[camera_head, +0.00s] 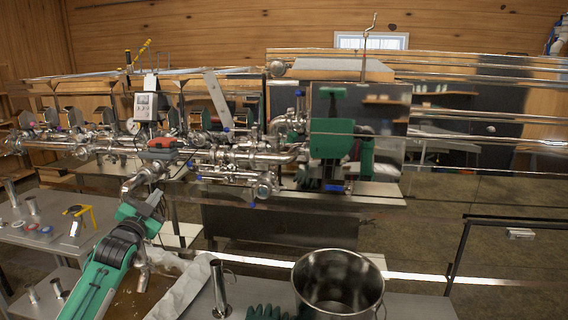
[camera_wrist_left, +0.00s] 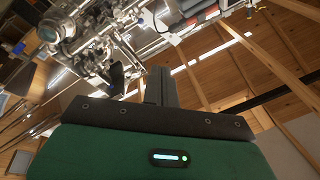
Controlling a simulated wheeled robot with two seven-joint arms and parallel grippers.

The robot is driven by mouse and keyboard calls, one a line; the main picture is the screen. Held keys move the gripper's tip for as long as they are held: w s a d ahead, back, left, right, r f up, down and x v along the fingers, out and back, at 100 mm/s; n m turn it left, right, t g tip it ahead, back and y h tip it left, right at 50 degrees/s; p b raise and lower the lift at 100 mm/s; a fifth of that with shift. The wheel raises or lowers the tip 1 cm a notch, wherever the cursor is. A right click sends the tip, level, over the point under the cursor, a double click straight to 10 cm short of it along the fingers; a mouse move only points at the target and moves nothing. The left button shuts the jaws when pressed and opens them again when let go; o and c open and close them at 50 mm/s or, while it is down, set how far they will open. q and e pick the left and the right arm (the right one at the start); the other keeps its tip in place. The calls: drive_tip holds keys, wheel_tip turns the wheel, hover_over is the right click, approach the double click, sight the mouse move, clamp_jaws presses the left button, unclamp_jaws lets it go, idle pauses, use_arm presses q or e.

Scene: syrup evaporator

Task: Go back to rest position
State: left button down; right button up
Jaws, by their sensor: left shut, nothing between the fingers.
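My left arm comes in from the lower left of the head view. Its green and black left gripper (camera_head: 152,201) is raised in front of the steel pipework (camera_head: 235,158) of the evaporator. In the left wrist view the dark fingers of the gripper (camera_wrist_left: 160,86) are together with nothing between them, and they point up past pipes toward the wooden ceiling. I cannot tell the exact gap between the fingers and the pipes. My right gripper does not show in either view.
A steel pot (camera_head: 338,283) and a tall steel cylinder (camera_head: 219,290) stand on the near table. A side table (camera_head: 50,245) at the left holds small cups and a yellow-handled tool (camera_head: 80,213). A dark rail frame (camera_head: 462,250) stands at the right.

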use_arm(q)
drive_tip(key=s+d+f+n+g, duration=0.1)
drive_tip(key=s+d+f+g, duration=0.2)
drive_tip(key=s+f, duration=0.45)
drive_tip(key=s+d+f+n+g+y, duration=0.15)
drive_tip(key=s+d+f, duration=0.3)
drive_tip(key=f, duration=0.55)
drive_tip(key=s+d+f+n+g+h, duration=0.1)
drive_tip(key=s+d+f+g, duration=0.2)
drive_tip(key=s+f, duration=0.5)
drive_tip(key=s+d+f+n+g+y, duration=0.1)
drive_tip(key=s+f+g, duration=0.2)
drive_tip(key=s, duration=0.8)
drive_tip(key=s+f+n+g, duration=0.1)
drive_tip(key=s+f+g, duration=0.2)
drive_tip(key=s, duration=0.8)
drive_tip(key=s+d+f+n+g+y, duration=0.1)
drive_tip(key=s+f+n+g, duration=0.2)
drive_tip(key=s, duration=0.8)
wheel_tip(320, 180, down, 28)
drive_tip(key=m+g, duration=0.2)
drive_tip(key=s+a+f+g, duration=0.1)
drive_tip(key=s+a+f, duration=0.2)
drive_tip(key=s+f, duration=1.6)
wheel_tip(320, 180, down, 4)
drive_tip(key=shift+a+r, duration=0.15)
drive_tip(key=shift+r, duration=0.05)
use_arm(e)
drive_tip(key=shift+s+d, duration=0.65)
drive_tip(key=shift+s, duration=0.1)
